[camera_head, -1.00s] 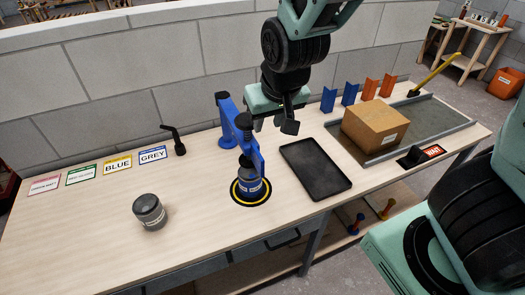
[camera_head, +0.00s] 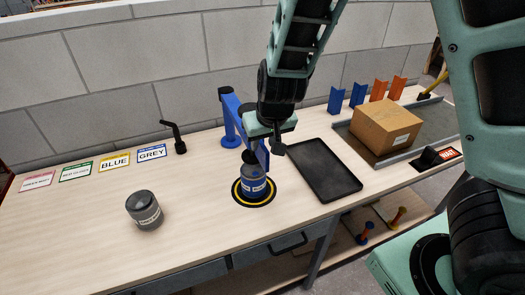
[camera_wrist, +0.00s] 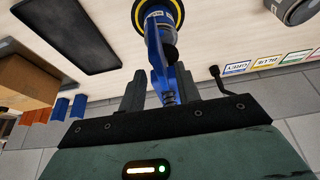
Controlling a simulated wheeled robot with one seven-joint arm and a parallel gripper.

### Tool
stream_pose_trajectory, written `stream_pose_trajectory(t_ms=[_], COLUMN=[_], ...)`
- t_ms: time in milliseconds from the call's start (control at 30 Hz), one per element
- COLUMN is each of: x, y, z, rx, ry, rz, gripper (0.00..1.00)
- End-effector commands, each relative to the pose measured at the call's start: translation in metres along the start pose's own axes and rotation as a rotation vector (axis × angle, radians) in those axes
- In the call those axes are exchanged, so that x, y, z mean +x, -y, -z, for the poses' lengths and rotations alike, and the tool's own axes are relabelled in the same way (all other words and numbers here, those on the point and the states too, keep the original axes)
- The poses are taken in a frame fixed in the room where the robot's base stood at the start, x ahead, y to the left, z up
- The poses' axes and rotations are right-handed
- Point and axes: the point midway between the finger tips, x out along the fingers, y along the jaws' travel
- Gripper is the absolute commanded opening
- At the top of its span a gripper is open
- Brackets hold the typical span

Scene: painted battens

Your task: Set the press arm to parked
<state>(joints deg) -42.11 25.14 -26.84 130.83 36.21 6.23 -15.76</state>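The blue press arm (camera_head: 262,153) reaches forward from its blue post (camera_head: 231,120) over a labelled tin (camera_head: 252,182), which stands in a yellow-and-black ring (camera_head: 268,198). My gripper (camera_head: 268,146) is at the press arm and hides part of it in the head view. In the wrist view, the two fingers of my gripper (camera_wrist: 158,86) stand apart, with the blue press arm (camera_wrist: 156,62) showing between them. I cannot tell whether either finger touches it. The tin (camera_wrist: 160,22) and ring show beyond the arm.
A grey-lidded tin (camera_head: 145,210) stands at left. Several label cards (camera_head: 115,162) and a black lever (camera_head: 174,136) are behind it. A dark tray (camera_head: 325,172) lies right of the press, then a cardboard box (camera_head: 386,128) and a red sign (camera_head: 448,153). The front-left bench is clear.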

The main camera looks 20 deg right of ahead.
Motion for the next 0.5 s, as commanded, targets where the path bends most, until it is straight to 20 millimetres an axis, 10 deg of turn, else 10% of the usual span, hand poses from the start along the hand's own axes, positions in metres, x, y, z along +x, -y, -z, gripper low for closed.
stream_pose_trajectory(t_ms=[500], x=[0.023], y=[0.000], z=[0.000], rx=[0.000], ry=[0.000], rz=[0.000], gripper=[0.33])
